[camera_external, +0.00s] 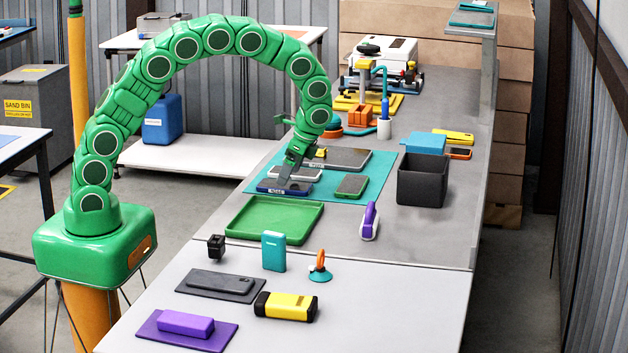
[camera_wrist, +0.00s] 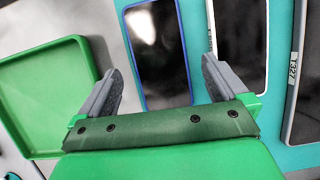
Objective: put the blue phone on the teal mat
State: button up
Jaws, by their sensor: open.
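The blue phone (camera_external: 270,187), dark-screened with a blue rim, lies flat by the front left edge of the teal mat (camera_external: 322,194). In the wrist view the blue phone (camera_wrist: 155,50) sits between my spread fingers, with teal mat (camera_wrist: 195,35) to its right and grey table to its left. My gripper (camera_external: 284,176) is open and empty, pointing down over the phone; it also shows in the wrist view (camera_wrist: 160,78). The height gap is hard to tell. The gripper covers part of the phone in the external view.
A white-edged phone (camera_wrist: 240,45) lies close beside my right finger. A large grey tablet (camera_external: 345,157) and a green phone (camera_external: 351,187) are also on the mat. A green tray (camera_external: 272,236) stands in front, and a dark bin (camera_external: 422,182) to the right.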

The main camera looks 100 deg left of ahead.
jog(key=v, duration=0.9)
jog(key=shift+d+r, duration=0.1)
jog(key=shift+r, duration=0.1)
jog(key=s+d+r+t, duration=0.1)
jog(key=s+d+r, duration=0.4)
jog(key=d, duration=0.5)
jog(key=s+d+r, duration=0.4)
jog(key=s+d, duration=0.2)
jog(key=d, duration=0.4)
jog(key=s+d+f, duration=0.1)
jog(key=s+d, duration=0.6)
jog(key=s, duration=0.3)
jog(key=s+d+f+t, duration=0.1)
jog(key=s+d, duration=0.6)
jog(key=s, duration=0.4)
jog(key=shift+f+t, duration=0.3)
